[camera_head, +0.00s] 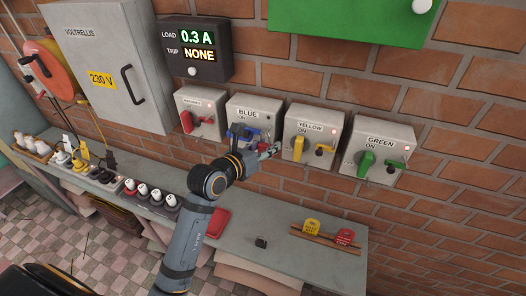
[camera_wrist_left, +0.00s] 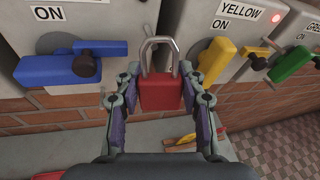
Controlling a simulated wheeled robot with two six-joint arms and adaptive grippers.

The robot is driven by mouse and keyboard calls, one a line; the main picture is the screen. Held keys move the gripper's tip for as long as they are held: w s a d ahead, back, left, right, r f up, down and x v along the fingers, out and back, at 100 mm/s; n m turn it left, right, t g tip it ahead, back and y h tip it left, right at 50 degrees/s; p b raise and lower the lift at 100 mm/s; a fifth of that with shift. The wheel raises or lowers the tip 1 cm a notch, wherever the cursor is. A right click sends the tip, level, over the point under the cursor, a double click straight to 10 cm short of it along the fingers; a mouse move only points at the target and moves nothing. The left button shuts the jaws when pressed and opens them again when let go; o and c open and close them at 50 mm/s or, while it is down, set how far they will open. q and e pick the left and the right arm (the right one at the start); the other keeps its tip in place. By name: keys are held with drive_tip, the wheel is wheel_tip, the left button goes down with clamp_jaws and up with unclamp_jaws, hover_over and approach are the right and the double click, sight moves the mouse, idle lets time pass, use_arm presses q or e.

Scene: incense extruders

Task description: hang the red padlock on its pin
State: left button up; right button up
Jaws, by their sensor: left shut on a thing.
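The red padlock (camera_wrist_left: 161,93) is held upright between the two fingers of my left gripper (camera_wrist_left: 160,82), with its silver shackle standing up in the left wrist view. Behind it are the blue switch's box (camera_wrist_left: 112,16) on the left and the yellow switch's box (camera_wrist_left: 190,45) on the right. In the head view my left gripper (camera_head: 264,152) is in front of the wall between these boxes, and I cannot make out the padlock clearly there. A dark round piece (camera_wrist_left: 87,66) sits by the blue handle. I cannot tell which pin is the padlock's. My right gripper is not in view.
Boxes with a red handle (camera_head: 188,121) and a green handle (camera_head: 366,161) flank the blue and yellow ones. Below, the bench (camera_head: 275,222) carries a red tray (camera_head: 217,222), a small dark block (camera_head: 261,242), and yellow (camera_head: 311,226) and red (camera_head: 345,236) tags.

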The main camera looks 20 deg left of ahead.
use_arm(q)
drive_tip(key=shift+w+f, duration=0.2)
drive_tip(key=shift+w, duration=1.1)
drive_tip(key=shift+r, duration=0.1)
drive_tip(key=o, duration=1.3)
drive_tip(key=shift+w, duration=0.25)
drive_tip(key=shift+w+d+f, duration=0.1)
drive_tip(key=shift+f, duration=0.1)
